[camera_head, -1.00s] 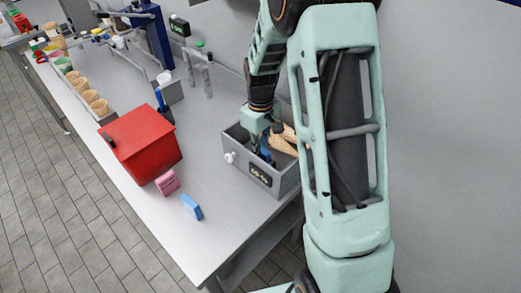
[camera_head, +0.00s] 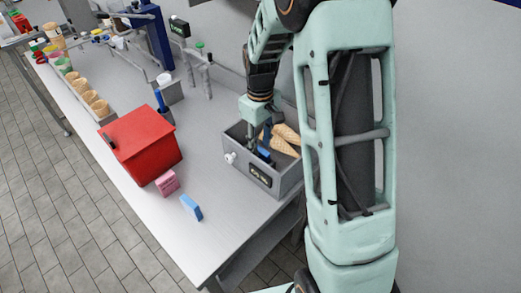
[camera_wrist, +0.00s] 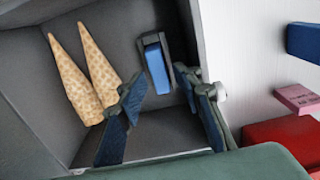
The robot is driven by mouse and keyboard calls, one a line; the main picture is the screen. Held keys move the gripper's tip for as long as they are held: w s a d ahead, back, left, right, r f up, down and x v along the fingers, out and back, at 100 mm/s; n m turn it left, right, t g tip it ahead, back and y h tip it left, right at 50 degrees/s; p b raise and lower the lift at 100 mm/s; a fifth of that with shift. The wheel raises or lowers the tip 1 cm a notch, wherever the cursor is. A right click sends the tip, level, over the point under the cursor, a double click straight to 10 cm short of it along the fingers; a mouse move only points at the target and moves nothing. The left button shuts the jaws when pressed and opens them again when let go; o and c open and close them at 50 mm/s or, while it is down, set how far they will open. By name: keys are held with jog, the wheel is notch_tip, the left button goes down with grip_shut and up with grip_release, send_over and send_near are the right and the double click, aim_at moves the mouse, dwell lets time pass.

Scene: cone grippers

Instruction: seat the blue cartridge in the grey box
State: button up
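The grey box (camera_head: 262,180) stands open on the bench in the head view; its inner wall fills much of the wrist view (camera_wrist: 20,150). A blue block (camera_wrist: 155,62), apparently the cartridge, sits in a dark bracket against the box's inner wall. Its blue also shows in the head view (camera_head: 264,153). How deep it sits I cannot tell. My gripper (camera_wrist: 161,82) reaches into the box, with its two blue-padded fingers spread. The fingertips lie to either side of the block's near end, with gaps showing. In the head view my gripper (camera_head: 254,146) is partly hidden by the box wall.
Ice-cream cones (camera_wrist: 75,75) lie in the box beside the block. On the bench are a second blue block (camera_head: 191,207), a pink block (camera_head: 167,182) and a red box (camera_head: 140,143). Several cones (camera_head: 88,97) stand farther back. The front bench corner is clear.

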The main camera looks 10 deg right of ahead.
aim_at(260, 149)
notch_tip(260, 149, up, 9)
jog(key=shift+w, duration=0.15)
dwell(0.4)
